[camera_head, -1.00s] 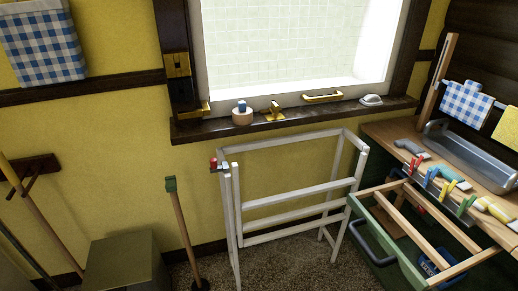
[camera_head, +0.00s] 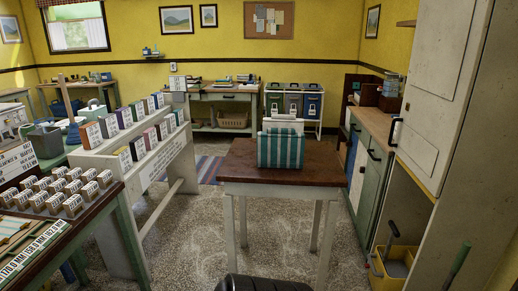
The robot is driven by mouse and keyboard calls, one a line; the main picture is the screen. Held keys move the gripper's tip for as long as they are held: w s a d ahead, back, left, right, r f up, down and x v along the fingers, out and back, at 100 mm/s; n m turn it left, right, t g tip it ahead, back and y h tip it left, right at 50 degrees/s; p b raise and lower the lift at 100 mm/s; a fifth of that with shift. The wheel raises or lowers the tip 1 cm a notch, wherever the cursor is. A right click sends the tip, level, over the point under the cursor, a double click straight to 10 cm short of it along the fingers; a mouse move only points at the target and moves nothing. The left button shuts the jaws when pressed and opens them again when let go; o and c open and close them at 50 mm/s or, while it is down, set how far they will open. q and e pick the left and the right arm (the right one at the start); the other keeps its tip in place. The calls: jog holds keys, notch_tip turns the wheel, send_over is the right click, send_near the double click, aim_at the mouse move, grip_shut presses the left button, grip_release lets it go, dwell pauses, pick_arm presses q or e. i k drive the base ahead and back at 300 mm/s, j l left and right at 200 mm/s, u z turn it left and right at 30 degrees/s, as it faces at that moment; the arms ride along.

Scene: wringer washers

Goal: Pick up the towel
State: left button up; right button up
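Neither of my grippers is in view, and nothing touches the towel.
A white stepped rack (camera_head: 170,148) of small boxes stands left of the table. A counter with labelled blocks (camera_head: 65,190) fills the lower left. Green cabinets (camera_head: 370,165) and a yellow bucket (camera_head: 395,262) line the right. Speckled floor (camera_head: 200,235) is open around the table.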

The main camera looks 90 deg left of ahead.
aim_at(283, 148)
jog(key=u, duration=2.6)
jog(key=z, duration=4.55)
jog(key=u, duration=4.55)
